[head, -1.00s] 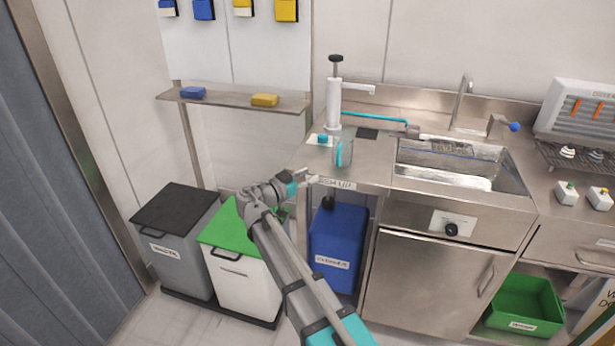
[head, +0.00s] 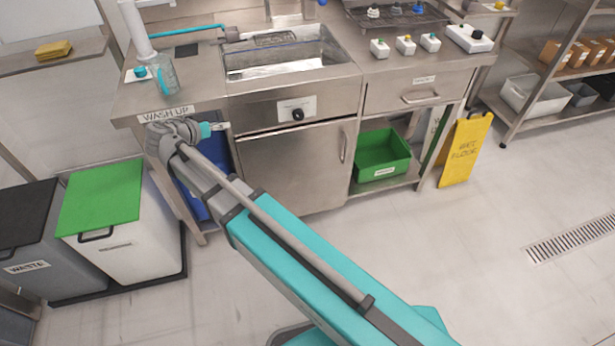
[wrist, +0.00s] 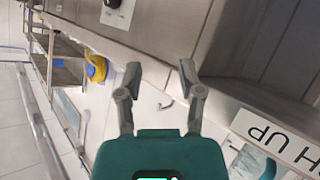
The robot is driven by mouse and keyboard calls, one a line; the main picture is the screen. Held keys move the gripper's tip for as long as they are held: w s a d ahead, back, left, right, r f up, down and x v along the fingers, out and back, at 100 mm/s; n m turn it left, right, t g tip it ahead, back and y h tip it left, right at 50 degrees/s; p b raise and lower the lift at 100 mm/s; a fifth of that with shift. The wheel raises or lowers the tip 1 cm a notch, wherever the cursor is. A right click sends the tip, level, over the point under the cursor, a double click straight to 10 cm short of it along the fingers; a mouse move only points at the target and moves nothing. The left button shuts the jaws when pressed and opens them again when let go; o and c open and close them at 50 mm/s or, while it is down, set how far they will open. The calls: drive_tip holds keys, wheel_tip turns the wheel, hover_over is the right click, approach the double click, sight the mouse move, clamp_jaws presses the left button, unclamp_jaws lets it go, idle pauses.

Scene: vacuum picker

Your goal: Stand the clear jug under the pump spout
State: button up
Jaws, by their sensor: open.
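The clear jug (head: 163,76) with a teal handle stands upright on the steel worktop, left of the sink. The white pump (head: 138,30) stands just behind it; its top and spout are cut off by the head view's upper edge. My gripper (head: 222,127) is in front of the worktop's front edge, just below and right of the WASH UP label, apart from the jug. In the wrist view my gripper (wrist: 160,75) is open with nothing between its fingers. A clear shape with teal at the lower right there may be the jug; I cannot tell.
A teal-capped item (head: 140,72) sits left of the jug. The sink (head: 285,65) lies to the right. The worktop edge with its WASH UP label (head: 166,113) separates my gripper from the jug. The green-lidded bin (head: 102,195) stands below left.

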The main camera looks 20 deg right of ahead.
drive_tip(key=s+d+f+n+g+y, duration=0.2)
drive_tip(key=s+d+f+g+y, duration=0.2)
drive_tip(key=s+d, duration=0.4)
drive_tip(key=s+d+f+n+g+y, duration=0.3)
drive_tip(key=s+d, duration=0.5)
drive_tip(key=d, duration=0.5)
wheel_tip(320, 180, down, 3)
drive_tip(key=g+y, duration=0.1)
drive_tip(key=y, duration=0.1)
drive_tip(key=shift+s+y, duration=0.3)
drive_tip(key=shift+s, duration=0.05)
drive_tip(key=shift+f, duration=0.1)
drive_tip(key=c, duration=0.3)
